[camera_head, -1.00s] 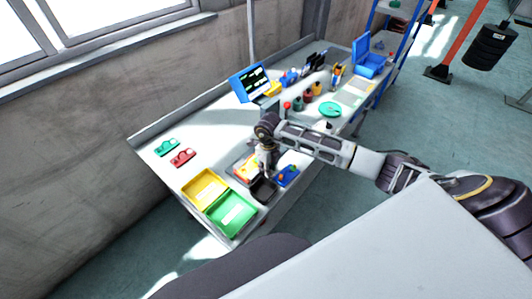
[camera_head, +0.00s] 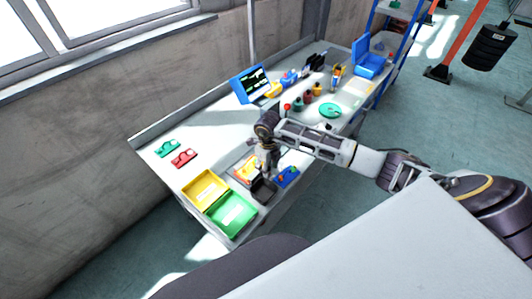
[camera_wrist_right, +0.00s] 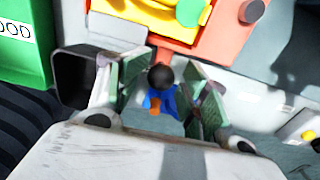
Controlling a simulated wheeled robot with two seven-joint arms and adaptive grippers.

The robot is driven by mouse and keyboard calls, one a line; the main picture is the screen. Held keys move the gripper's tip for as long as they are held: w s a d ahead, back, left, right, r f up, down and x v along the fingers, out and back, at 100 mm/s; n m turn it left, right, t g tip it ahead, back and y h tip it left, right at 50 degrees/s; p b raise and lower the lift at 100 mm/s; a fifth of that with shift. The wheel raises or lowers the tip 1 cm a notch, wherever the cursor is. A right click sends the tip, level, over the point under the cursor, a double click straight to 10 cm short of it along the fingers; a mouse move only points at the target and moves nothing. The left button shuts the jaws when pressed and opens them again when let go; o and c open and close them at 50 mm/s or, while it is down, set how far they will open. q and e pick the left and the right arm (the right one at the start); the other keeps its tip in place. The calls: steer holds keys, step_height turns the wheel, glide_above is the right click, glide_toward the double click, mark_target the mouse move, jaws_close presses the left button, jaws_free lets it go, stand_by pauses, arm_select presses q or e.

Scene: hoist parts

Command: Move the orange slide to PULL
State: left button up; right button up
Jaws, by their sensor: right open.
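My right gripper (camera_wrist_right: 160,88) is open in the right wrist view, its two green-padded fingers on either side of a small blue part (camera_wrist_right: 172,102). A round black knob (camera_wrist_right: 161,77) and a small orange patch (camera_wrist_right: 155,106) show at that part; I cannot tell whether the fingers touch it. A larger orange-red plate (camera_wrist_right: 172,38) with a green and yellow piece lies beyond the fingertips. I cannot tell which orange piece is the slide, and no PULL mark is readable. In the head view the right gripper (camera_head: 268,168) points down beside the orange-and-yellow device (camera_head: 243,169). My left gripper is out of view.
A black bin (camera_wrist_right: 82,78) stands close by the left finger in the wrist view. A green tray (camera_head: 232,214) and a yellow tray (camera_head: 205,190) are at the bench's near end. A blue button box (camera_head: 287,176) lies right of the gripper.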

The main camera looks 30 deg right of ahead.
step_height(320, 180, up, 4)
steer(key=shift+r+p, duration=0.2)
steer(key=shift+p, duration=0.95)
steer(key=shift+r+p, duration=0.7)
steer(key=shift+r, duration=1)
step_height(320, 180, up, 12)
